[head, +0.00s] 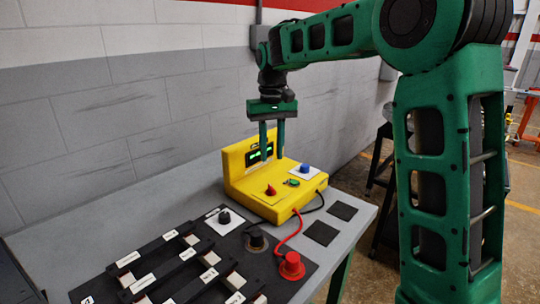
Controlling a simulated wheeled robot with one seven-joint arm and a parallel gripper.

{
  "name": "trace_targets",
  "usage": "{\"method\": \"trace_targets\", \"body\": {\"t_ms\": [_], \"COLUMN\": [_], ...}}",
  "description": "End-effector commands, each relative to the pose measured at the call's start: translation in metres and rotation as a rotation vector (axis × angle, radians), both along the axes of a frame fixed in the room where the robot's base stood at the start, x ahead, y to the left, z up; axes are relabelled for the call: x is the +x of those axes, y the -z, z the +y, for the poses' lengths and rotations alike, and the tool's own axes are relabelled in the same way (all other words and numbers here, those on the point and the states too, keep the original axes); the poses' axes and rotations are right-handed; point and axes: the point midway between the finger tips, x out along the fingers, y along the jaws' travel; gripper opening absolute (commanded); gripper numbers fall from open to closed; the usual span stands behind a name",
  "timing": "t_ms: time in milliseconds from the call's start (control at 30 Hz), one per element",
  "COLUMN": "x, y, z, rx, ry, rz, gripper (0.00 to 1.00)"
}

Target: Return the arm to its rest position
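My green arm rises at the right and reaches over to the left. My gripper (273,153) points down over the yellow control box (238,176). Its two fingers stand apart with nothing seen between them, so it is open. The fingertips are in front of or just above the box's lit green display (256,157), which they partly hide. Whether they touch the box cannot be told. The box's lower front carries a red knob (270,190), a small green part (292,182) and a blue knob (305,168) on a white plate.
A black board (130,285) with labelled strips lies on the grey table (150,213). Two dark squares (342,211) lie at the right. A block wall (100,120) stands close behind.

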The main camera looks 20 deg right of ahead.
Motion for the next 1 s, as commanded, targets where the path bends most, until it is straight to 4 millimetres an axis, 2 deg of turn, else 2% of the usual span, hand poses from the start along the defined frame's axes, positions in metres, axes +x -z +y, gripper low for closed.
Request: {"method": "trace_targets", "body": {"t_ms": [267,367,467,567,700,833,1000], "x": [-0.001,-0.012,-0.037,-0.075,-0.138,-0.200,-0.281], "y": [0.000,-0.001,-0.002,0.001,0.010,0.025,0.053], "z": [-0.001,-0.013,-0.038,-0.072,-0.115,-0.145,-0.169], "rx": [0.000,-0.004,-0.011,-0.019,-0.025,-0.025,-0.015], "ry": [0.003,0.022,0.066,0.132,0.227,0.312,0.418], "rz": [0.000,-0.002,-0.002,-0.004,-0.003,-0.001,0.002], "gripper": [0.27,0.27,0.27,0.27,0.27,0.27,0.27]}}
